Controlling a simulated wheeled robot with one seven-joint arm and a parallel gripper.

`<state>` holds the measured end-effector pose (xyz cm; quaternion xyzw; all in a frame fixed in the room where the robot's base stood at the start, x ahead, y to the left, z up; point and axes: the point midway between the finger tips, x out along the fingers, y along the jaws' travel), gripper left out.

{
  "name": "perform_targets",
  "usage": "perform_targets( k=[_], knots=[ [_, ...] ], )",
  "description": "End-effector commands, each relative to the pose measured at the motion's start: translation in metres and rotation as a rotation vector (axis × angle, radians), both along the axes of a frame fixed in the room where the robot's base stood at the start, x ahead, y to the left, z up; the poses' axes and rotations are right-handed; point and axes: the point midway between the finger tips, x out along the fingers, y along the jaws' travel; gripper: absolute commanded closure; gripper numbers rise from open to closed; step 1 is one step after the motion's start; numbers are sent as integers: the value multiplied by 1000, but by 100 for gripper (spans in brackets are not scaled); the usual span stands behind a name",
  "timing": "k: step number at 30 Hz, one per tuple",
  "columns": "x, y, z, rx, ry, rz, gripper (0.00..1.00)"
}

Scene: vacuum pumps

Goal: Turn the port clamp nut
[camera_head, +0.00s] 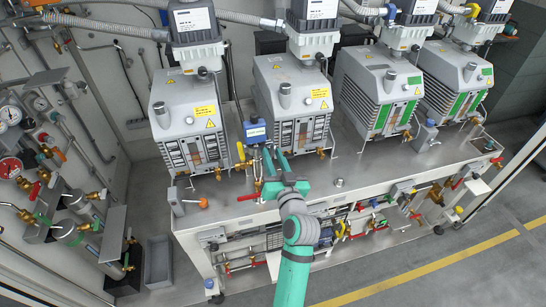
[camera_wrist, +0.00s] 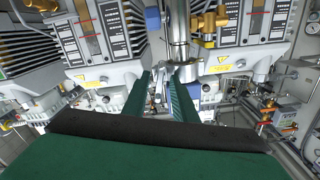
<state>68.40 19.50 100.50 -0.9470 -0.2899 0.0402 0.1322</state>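My gripper (camera_head: 274,160) is in front of the second pump from the left, over the front of the metal bench. Its two green fingers show apart in the wrist view (camera_wrist: 160,85), with nothing clearly held between them. Beyond the fingertips, a bright metal pipe (camera_wrist: 179,30) ends in a shiny ring-shaped clamp (camera_wrist: 188,71), close to the right finger. I cannot make out the port clamp nut for certain; it is too small or hidden. In the head view my fingers cover part of this area.
Grey pumps (camera_head: 290,95) stand in a row on the metal bench (camera_head: 345,172). A blue-and-white tag (camera_head: 255,131) and a brass fitting (camera_head: 241,152) sit close to my gripper. Gauges and valves (camera_head: 12,168) line the left wall. The floor at front right (camera_head: 430,285) is clear.

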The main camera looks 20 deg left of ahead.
Motion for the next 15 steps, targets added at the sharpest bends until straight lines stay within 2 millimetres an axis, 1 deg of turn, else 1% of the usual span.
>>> perform_targets(
  k=[15],
  knots=[
    [-3,-3,0,3,3,-1,72]
  ],
)
